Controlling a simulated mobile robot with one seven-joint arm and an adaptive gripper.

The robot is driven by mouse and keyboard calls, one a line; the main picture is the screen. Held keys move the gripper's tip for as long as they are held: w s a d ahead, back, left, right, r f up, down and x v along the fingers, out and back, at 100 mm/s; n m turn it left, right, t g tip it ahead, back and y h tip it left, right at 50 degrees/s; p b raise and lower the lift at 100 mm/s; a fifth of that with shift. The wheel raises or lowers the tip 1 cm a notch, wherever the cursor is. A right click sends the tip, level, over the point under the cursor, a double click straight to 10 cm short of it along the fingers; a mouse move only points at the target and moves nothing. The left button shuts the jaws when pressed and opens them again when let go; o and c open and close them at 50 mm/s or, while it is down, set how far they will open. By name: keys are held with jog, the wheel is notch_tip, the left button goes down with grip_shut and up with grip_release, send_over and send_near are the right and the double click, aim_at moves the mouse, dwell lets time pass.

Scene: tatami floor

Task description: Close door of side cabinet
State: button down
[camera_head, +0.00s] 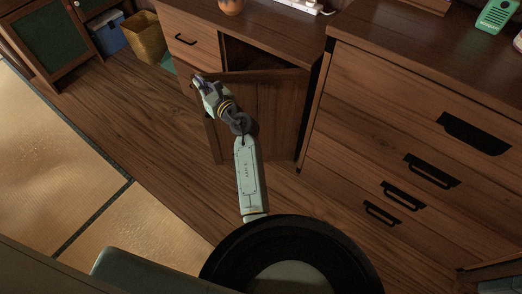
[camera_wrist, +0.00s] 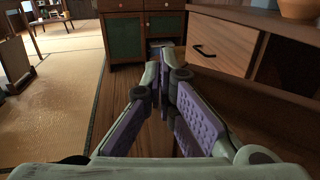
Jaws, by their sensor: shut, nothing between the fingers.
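The wooden side cabinet (camera_head: 270,35) stands at the upper middle of the head view, with a drawer at its left and a dark open compartment (camera_head: 245,54) at its right. Its door (camera_head: 283,105) is partly open, its top edge angled out in front of that compartment. My gripper (camera_head: 199,80) is shut and empty at the door's left end, close to its top edge; I cannot tell whether they touch. In the wrist view my gripper (camera_wrist: 163,72) shows purple pads, with the cabinet drawer (camera_wrist: 222,48) ahead to the right and the door (camera_wrist: 250,110) along the right.
A larger chest of drawers (camera_head: 400,110) stands close on the right. A brown pot (camera_head: 232,6) sits on the cabinet top. A wastebasket (camera_head: 146,38) and a blue bin (camera_head: 108,34) stand at the upper left. The wooden floor (camera_head: 130,110) left of the cabinet is clear.

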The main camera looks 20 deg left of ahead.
jog(key=w+a+m+t+h+b, duration=0.1)
jog(key=w+a+t+b, duration=0.1)
jog(key=w, duration=0.8)
jog(key=w+a+m+t+h+b, duration=0.1)
jog(key=w+m+h+b, duration=0.1)
jog(key=w, duration=0.9)
jog(key=shift+w+a+t+b, duration=0.3)
jog(key=shift+a+t+b, duration=0.1)
jog(key=shift+b, duration=0.4)
jog(key=shift+s+d, duration=0.1)
